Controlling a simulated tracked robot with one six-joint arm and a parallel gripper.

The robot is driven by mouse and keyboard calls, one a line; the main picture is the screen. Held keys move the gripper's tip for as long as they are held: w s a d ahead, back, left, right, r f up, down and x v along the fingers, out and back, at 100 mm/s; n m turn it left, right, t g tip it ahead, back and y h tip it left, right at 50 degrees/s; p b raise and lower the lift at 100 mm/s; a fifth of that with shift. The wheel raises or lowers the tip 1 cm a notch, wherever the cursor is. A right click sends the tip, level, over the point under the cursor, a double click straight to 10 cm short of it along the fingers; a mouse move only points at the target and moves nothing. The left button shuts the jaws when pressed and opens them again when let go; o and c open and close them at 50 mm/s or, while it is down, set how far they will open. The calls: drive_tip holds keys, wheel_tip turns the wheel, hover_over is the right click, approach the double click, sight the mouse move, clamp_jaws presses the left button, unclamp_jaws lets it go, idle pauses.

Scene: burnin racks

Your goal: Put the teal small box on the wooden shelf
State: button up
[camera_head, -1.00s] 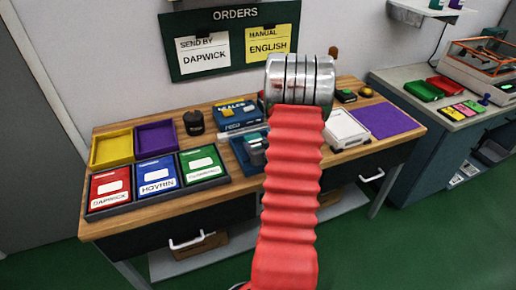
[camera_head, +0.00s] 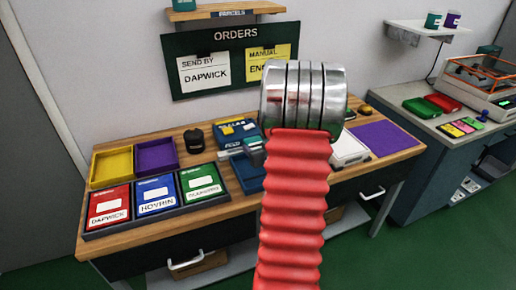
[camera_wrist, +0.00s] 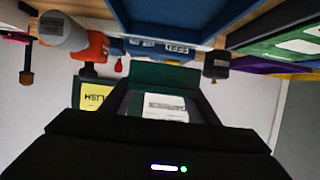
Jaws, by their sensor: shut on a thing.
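The wooden shelf (camera_head: 225,12) is on the wall above the orders board, at the top edge of the head view. A teal object (camera_head: 185,5) stands on its left part, cut off by the frame. In the wrist view, which looks upside down, my gripper (camera_wrist: 165,90) is shut on a dark teal box (camera_wrist: 165,76), apparently the teal small box. Its shape is hard to read against the dark green board behind it.
The orders board (camera_head: 230,60) hangs below the shelf. The wooden desk (camera_head: 200,222) carries yellow (camera_head: 112,166) and purple (camera_head: 156,156) trays, several labelled packets, a blue box (camera_head: 236,131) and a blue tray (camera_head: 248,180). A side bench (camera_head: 440,120) stands right.

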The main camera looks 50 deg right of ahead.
drive_tip(key=w+a+r+n+t+y, duration=0.1)
drive_tip(key=w+a+r+n+y, duration=0.1)
drive_tip(key=w+a, duration=0.75)
drive_tip(key=w+a+r+n+t+y, duration=0.1)
drive_tip(key=w+a, duration=0.5)
drive_tip(key=a, duration=0.7)
drive_tip(key=w+a+r+n+y, duration=0.1)
drive_tip(key=a+n+y, duration=0.2)
drive_tip(key=a, duration=2.4)
drive_tip(key=shift+w+a+r+y, duration=0.25)
drive_tip(key=shift+w+r+y, duration=0.15)
drive_tip(key=shift+y, duration=0.1)
